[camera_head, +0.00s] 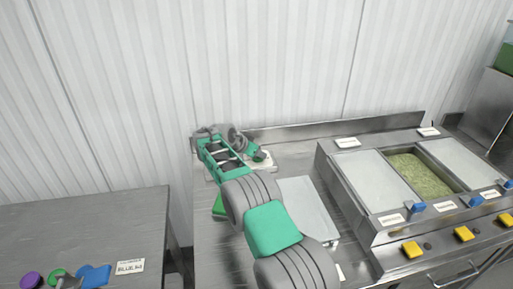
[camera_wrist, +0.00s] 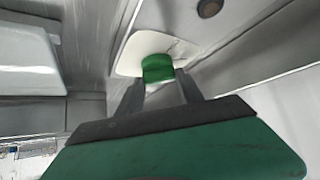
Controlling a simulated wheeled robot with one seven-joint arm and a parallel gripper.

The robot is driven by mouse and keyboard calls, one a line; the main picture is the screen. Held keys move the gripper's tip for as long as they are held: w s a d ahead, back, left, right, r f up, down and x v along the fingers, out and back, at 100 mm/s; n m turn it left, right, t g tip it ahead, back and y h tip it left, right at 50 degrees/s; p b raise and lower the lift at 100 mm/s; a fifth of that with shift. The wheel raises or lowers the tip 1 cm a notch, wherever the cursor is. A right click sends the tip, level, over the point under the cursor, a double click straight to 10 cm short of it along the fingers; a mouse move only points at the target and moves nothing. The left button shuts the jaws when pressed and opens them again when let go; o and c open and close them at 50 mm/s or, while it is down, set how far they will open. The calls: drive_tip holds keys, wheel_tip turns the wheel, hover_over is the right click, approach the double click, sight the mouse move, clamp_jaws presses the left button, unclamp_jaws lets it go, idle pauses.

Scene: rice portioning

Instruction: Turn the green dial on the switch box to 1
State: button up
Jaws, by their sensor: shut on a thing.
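The green dial (camera_wrist: 157,66) shows in the wrist view, standing on a white plate (camera_wrist: 190,48) on a grey metal surface. My gripper (camera_wrist: 160,78) has one finger on each side of the dial and is shut on it. The dial's face, its pointer and any numbers are hidden, so its setting cannot be read. In the head view my arm reaches over the left part of the metal counter towards its back. The dial cannot be made out there.
The metal counter (camera_head: 215,262) carries a grey tray (camera_head: 308,208) right of my arm. Farther right is a unit with lidded bins, one open bin of green grains (camera_head: 420,175), and yellow buttons. A white wall (camera_head: 270,60) stands behind. A separate left table (camera_head: 80,230) holds small coloured objects.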

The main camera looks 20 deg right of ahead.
drive_tip(key=shift+p, duration=0.4)
drive_tip(key=o, duration=1.4)
